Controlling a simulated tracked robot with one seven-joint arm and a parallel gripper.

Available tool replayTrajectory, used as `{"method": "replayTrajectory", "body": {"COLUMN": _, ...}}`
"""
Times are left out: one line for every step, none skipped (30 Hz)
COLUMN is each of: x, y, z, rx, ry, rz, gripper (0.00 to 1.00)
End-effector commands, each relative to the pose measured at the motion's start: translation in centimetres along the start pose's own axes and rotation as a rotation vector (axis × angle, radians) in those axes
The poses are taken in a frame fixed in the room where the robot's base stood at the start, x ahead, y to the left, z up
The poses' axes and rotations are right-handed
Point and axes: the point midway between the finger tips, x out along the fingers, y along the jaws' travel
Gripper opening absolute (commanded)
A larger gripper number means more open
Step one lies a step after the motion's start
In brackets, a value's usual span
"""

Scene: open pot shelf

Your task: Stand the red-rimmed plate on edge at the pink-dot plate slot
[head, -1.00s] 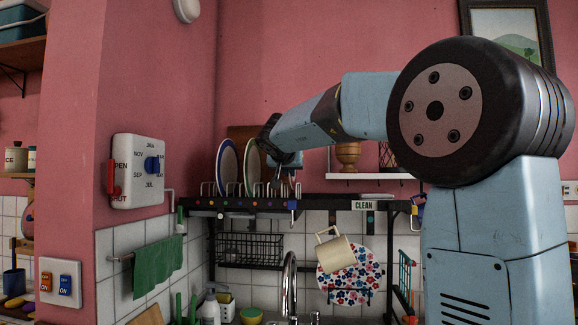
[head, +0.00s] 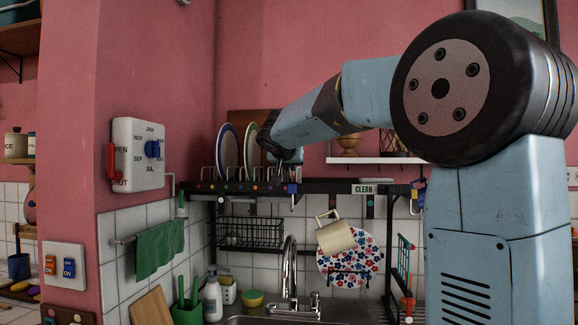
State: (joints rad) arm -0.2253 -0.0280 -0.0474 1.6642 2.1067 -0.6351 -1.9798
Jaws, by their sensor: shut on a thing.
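My gripper (head: 286,170) is low over the rack's right part, at the wire dividers, and is small and partly hidden by my wrist. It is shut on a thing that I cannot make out. I see no red rim; the red-rimmed plate may be hidden behind my wrist. The plate rack (head: 325,186) is a dark shelf with upright wires and a row of small coloured dots along its front edge. I cannot surely tell which dot is pink. A blue-rimmed plate (head: 227,147) and a green-rimmed plate (head: 250,150) stand on edge in the rack, left of my gripper.
Below the rack hang a wire basket (head: 250,232), a cream mug (head: 336,237) and a floral round piece (head: 350,265). The tap (head: 290,270) rises under the rack. A white shelf (head: 375,160) is at right behind my arm. A dial box (head: 138,154) is on the left wall.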

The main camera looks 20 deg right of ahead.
Motion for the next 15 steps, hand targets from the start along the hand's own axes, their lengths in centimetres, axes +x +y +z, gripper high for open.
{"method": "replayTrajectory", "body": {"x": 0.08, "y": 0.18, "z": 0.04, "rx": 0.001, "ry": -0.001, "rz": 0.004, "gripper": 0.00}}
{"method": "replayTrajectory", "body": {"x": 0.08, "y": 0.18, "z": 0.05, "rx": 0.001, "ry": -0.002, "rz": 0.004, "gripper": 0.00}}
{"method": "replayTrajectory", "body": {"x": 0.09, "y": 0.19, "z": 0.06, "rx": 0.001, "ry": -0.002, "rz": 0.004, "gripper": 0.00}}
{"method": "replayTrajectory", "body": {"x": 0.09, "y": 0.19, "z": 0.07, "rx": 0.001, "ry": -0.002, "rz": 0.004, "gripper": 0.00}}
{"method": "replayTrajectory", "body": {"x": 0.11, "y": 0.19, "z": 0.09, "rx": 0.001, "ry": -0.002, "rz": 0.004, "gripper": 0.00}}
{"method": "replayTrajectory", "body": {"x": 0.12, "y": 0.20, "z": 0.12, "rx": 0.001, "ry": -0.002, "rz": 0.004, "gripper": 0.00}}
{"method": "replayTrajectory", "body": {"x": 0.13, "y": 0.20, "z": 0.15, "rx": 0.001, "ry": -0.002, "rz": 0.004, "gripper": 0.00}}
{"method": "replayTrajectory", "body": {"x": 0.14, "y": 0.20, "z": 0.18, "rx": 0.001, "ry": -0.002, "rz": 0.005, "gripper": 0.00}}
{"method": "replayTrajectory", "body": {"x": 0.16, "y": 0.20, "z": 0.23, "rx": 0.001, "ry": -0.002, "rz": 0.005, "gripper": 0.00}}
{"method": "replayTrajectory", "body": {"x": 0.17, "y": 0.21, "z": 0.26, "rx": 0.001, "ry": -0.002, "rz": 0.005, "gripper": 0.00}}
{"method": "replayTrajectory", "body": {"x": 0.19, "y": 0.21, "z": 0.29, "rx": 0.001, "ry": -0.002, "rz": 0.005, "gripper": 0.00}}
{"method": "replayTrajectory", "body": {"x": 0.18, "y": 0.13, "z": 0.36, "rx": 0.000, "ry": -0.002, "rz": 0.004, "gripper": 0.00}}
{"method": "replayTrajectory", "body": {"x": 0.18, "y": 0.11, "z": 0.40, "rx": 0.000, "ry": -0.002, "rz": 0.004, "gripper": 0.00}}
{"method": "replayTrajectory", "body": {"x": 0.19, "y": 0.10, "z": 0.43, "rx": 0.000, "ry": -0.002, "rz": 0.004, "gripper": 0.00}}
{"method": "replayTrajectory", "body": {"x": 0.21, "y": 0.10, "z": 0.48, "rx": 0.000, "ry": -0.002, "rz": 0.004, "gripper": 0.00}}
